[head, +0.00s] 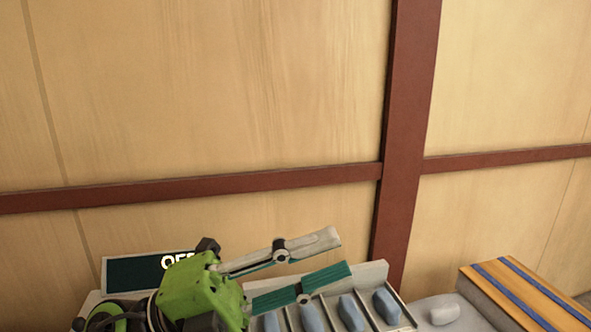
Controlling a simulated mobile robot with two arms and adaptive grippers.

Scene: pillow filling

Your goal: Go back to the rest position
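My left gripper (336,255) has a green body and comes in from the lower left. Its two fingers, one grey and one teal, point right with a gap between them and nothing in the gap. It appears above a light tray (372,272) with compartments, whose left part it hides. Several blue-grey rounded pieces (384,304) lie in the compartments. My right gripper is out of view.
A dark panel (132,272) with partly hidden white lettering stands behind my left gripper. A small pale lump (442,313) lies right of the tray. An orange block with blue stripes (532,291) is at the lower right. A wooden wall (210,90) with dark red beams fills the background.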

